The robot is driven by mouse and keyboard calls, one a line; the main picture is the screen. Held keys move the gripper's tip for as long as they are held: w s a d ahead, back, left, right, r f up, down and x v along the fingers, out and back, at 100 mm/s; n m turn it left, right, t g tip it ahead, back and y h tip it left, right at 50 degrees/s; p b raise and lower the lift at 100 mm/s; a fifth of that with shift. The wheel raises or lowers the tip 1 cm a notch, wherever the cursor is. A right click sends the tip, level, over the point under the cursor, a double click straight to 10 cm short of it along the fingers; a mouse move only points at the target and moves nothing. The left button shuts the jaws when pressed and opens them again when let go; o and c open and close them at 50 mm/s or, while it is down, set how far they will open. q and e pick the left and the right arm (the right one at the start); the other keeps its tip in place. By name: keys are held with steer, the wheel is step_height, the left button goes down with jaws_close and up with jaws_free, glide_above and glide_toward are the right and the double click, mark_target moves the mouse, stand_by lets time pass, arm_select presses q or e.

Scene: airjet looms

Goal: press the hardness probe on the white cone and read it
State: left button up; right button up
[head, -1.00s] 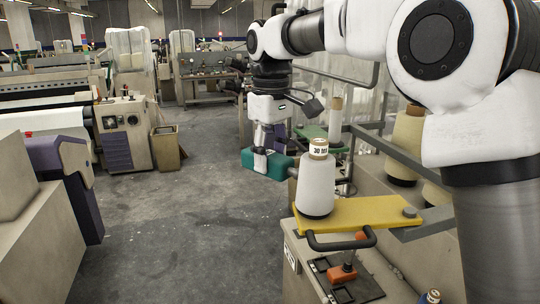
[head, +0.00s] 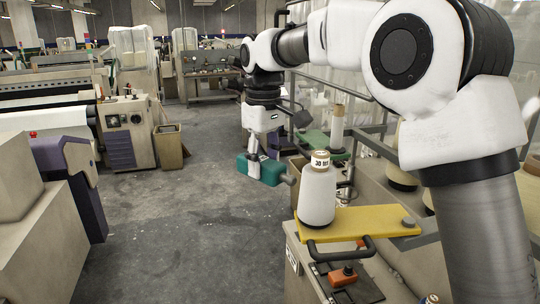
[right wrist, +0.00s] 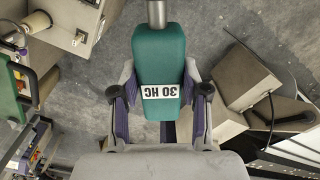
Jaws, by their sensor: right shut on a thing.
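The white cone (head: 317,197) stands upright on a yellow plate (head: 370,222); its brown top carries a label starting with "30". My right gripper (head: 254,160) is shut on the teal hardness probe (head: 266,170), left of the cone in the head view. The probe's grey tip points right towards the cone, with a small gap between them in the picture; their distance in depth is unclear. In the right wrist view the probe (right wrist: 160,70) sits between my right gripper's fingers (right wrist: 158,105), with a black-on-white label on its face. My left gripper is not in view.
Below the yellow plate are a black handle (head: 341,248) and an orange-red control (head: 344,274). Another cone (head: 337,128) stands on a green plate behind. A purple-sided machine (head: 75,180) stands at the left. The grey aisle floor (head: 190,220) is clear.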

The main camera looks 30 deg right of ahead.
steer(key=shift+w+a+p, duration=0.15)
steer(key=shift+w+a, duration=0.1)
steer(key=shift+w, duration=0.5)
steer(key=shift+w+a+p, duration=0.1)
steer(key=shift+w+a, duration=0.15)
steer(key=shift+w, duration=0.5)
steer(key=shift+w+a+p, duration=0.15)
steer(key=shift+w+a, duration=0.1)
steer(key=shift+w, duration=0.5)
steer(key=shift+s, duration=0.1)
